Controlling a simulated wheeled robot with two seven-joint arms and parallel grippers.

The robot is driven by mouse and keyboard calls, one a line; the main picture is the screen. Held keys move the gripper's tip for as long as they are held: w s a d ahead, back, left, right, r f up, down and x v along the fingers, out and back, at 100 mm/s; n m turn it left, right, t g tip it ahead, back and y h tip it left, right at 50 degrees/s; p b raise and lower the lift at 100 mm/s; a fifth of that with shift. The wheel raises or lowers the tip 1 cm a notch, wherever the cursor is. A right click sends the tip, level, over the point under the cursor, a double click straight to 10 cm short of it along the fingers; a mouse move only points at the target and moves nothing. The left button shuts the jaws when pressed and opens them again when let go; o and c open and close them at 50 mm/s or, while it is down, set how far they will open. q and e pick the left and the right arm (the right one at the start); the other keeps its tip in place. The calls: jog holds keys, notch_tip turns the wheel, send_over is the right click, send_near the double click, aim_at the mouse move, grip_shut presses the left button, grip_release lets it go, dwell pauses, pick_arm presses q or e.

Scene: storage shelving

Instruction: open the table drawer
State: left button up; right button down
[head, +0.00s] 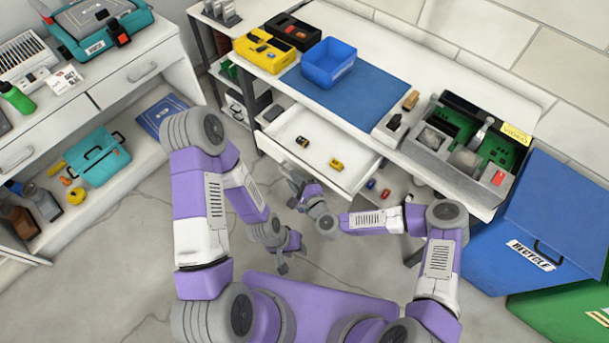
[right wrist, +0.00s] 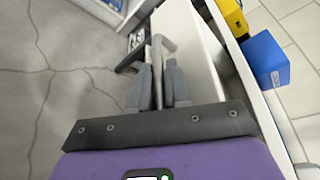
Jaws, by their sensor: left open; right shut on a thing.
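The white table drawer (head: 345,176) is pulled out from under the worktop, and its inside is visible in the head view. Its white front also shows in the right wrist view (right wrist: 187,45). My right gripper (head: 298,194) is at the left part of the drawer front. In the right wrist view its fingers (right wrist: 159,85) are shut on the grey bar handle (right wrist: 160,47). In the head view the gripper mostly hides the handle. My left gripper (head: 285,262) is open and empty, low over the floor, apart from the drawer.
A small yellow object (head: 336,164) and a dark one (head: 302,142) lie in the drawer. A blue bin (head: 328,63) and yellow case (head: 263,50) stand on the worktop. A blue recycle bin (head: 545,225) is at right. Floor lies clear at left.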

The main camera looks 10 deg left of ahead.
pick_arm(q)
jog(key=shift+s+d, duration=0.15)
jog(key=shift+s, duration=0.35)
pick_arm(e)
jog(key=shift+s+a, duration=0.35)
jog(key=shift+s, duration=0.3)
jog(key=shift+s+a, duration=0.3)
jog(key=shift+s, duration=0.35)
pick_arm(q)
jog(key=shift+r, duration=0.1)
pick_arm(e)
jog(key=c, duration=1.4)
grip_release()
jog(key=shift+c, duration=0.2)
pick_arm(q)
jog(key=shift+r+p, duration=0.85)
jog(key=shift+p, duration=0.05)
pick_arm(e)
jog(key=v, duration=0.7)
jog(key=shift+s+d, duration=0.2)
jog(key=shift+d, duration=0.05)
jog(key=shift+r, duration=0.1)
